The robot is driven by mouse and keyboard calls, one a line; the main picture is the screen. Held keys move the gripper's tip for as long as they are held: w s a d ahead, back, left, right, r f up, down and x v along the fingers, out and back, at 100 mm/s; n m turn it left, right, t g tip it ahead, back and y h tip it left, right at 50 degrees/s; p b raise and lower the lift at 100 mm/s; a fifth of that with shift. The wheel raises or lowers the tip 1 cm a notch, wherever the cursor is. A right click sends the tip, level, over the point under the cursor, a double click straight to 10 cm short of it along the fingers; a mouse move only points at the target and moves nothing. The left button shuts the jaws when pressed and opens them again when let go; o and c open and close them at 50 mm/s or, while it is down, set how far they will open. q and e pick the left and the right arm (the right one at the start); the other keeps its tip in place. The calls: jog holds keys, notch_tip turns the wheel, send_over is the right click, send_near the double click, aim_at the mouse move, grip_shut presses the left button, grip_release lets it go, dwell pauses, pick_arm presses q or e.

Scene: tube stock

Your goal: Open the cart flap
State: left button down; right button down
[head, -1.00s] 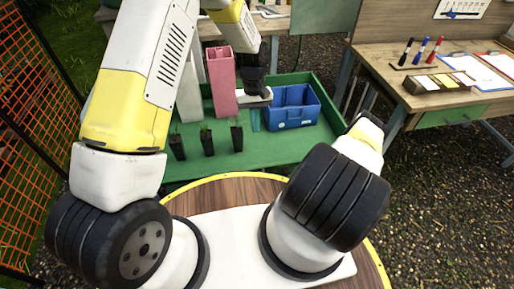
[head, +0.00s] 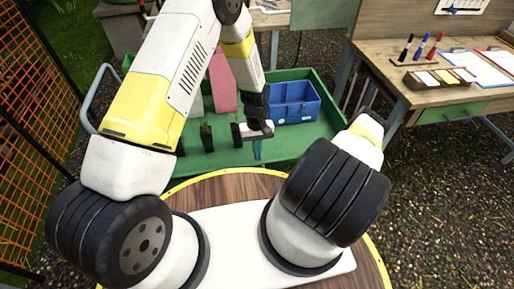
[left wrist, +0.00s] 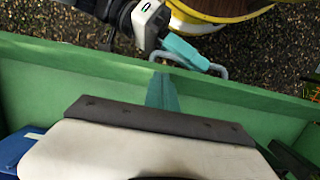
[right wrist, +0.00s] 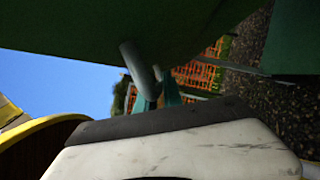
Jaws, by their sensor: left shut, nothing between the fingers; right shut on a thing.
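The green cart (head: 300,145) stands in front of me. Its near wall, the flap (left wrist: 80,70), crosses the left wrist view and looks upright, with a grey bar handle (left wrist: 218,70) on its outer side. My right gripper (left wrist: 190,52) is shut on this handle; the handle (right wrist: 138,66) also shows at its fingers (right wrist: 162,92) in the right wrist view. The head view does not show that gripper. My left gripper (head: 257,150) is shut and empty, pointing down at the inner side of the flap; its teal fingers (left wrist: 162,92) reach close to the rim. I cannot tell whether they touch.
Inside the cart are a blue crate (head: 294,102), a pink tall container (head: 222,85) and small dark seedling pots (head: 207,137), close to my left gripper. A wooden bench (head: 440,72) with pens stands at the right. An orange mesh fence (head: 35,130) is at the left.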

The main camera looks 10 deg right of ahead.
jog(key=shift+w, duration=0.15)
pick_arm(q)
jog(key=shift+s+f, duration=0.4)
jog(key=shift+s, duration=0.4)
pick_arm(e)
jog(key=shift+r, duration=0.1)
jog(key=c, duration=1.5)
grip_release()
